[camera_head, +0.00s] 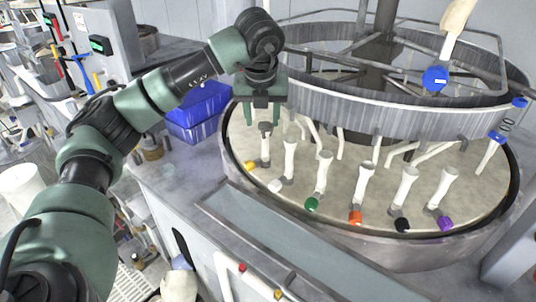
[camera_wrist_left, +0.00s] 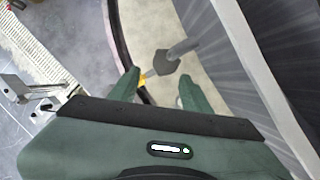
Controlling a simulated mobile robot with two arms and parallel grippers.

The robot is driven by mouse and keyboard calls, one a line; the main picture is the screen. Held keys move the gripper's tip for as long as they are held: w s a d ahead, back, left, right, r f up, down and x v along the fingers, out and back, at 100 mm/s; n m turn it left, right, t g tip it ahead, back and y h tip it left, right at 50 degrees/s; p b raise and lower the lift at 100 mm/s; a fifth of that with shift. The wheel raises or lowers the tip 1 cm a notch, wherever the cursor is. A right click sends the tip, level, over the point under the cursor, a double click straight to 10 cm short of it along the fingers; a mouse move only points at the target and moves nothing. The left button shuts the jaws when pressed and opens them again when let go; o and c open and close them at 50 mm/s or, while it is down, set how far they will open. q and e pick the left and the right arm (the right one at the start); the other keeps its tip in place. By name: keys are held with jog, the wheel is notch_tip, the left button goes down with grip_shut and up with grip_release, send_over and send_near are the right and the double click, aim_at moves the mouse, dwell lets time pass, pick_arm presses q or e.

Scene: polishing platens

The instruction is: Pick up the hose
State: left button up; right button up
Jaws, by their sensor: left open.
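Several pale hoses hang over the round platen (camera_head: 330,185), each with a differently coloured end. The hose with the yellow end (camera_head: 265,148) is the leftmost. My left gripper (camera_head: 262,122) is open and points down just above the top of this hose. In the left wrist view, a dark grey fitting on a grey tube (camera_wrist_left: 183,48) lies beyond the fingertips of the left gripper (camera_wrist_left: 158,82), with a bit of yellow beside it. Nothing is held. To its right hang the green-ended hose (camera_head: 321,175) and the orange-ended hose (camera_head: 361,188). My right gripper is not in view.
A ribbed metal ring (camera_head: 370,118) with bars stands above the platen, close to my left gripper's right side. Blue bins (camera_head: 200,108) stand behind my left arm. A beige pipe with a blue cap (camera_head: 435,79) is at the upper right.

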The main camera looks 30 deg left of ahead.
aim_at(265, 137)
pick_arm(q)
jog(key=f+b, duration=0.2)
jog(key=f, duration=0.1)
jog(key=shift+w+d+f, duration=0.1)
jog(key=shift+w+f, duration=0.05)
jog(key=shift+w, duration=0.05)
jog(key=p+x, duration=0.4)
jog(key=x, duration=0.3)
jog(key=shift+w, duration=0.2)
jog(key=shift+w+f, duration=0.1)
jog(key=shift+f, duration=0.15)
grip_shut()
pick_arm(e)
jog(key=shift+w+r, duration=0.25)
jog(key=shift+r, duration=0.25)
